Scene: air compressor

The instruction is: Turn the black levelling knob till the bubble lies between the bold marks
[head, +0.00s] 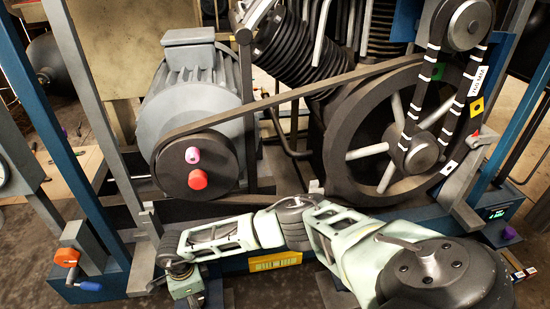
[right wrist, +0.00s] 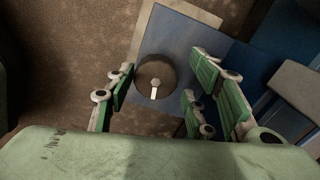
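The black round knob (right wrist: 157,75) with a white pointer shows in the right wrist view, over a blue plate (right wrist: 190,42). My right gripper (right wrist: 160,88) is open, its green-padded fingers on both sides of the knob with gaps; I cannot tell how deep they reach. In the head view my right arm crosses the front from the lower right, its wrist (head: 184,281) at the lower left; knob and fingertips cannot be made out there. A yellow strip with dark marks (head: 275,261) is on the blue base; no bubble can be made out. My left gripper is not in view.
An orange knob (head: 66,257) and a blue handle (head: 89,286) stand left of my wrist. Behind my arm are the grey motor (head: 192,95), a red knob (head: 198,179), the belt and the large flywheel (head: 345,130). Blue and grey uprights frame both sides.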

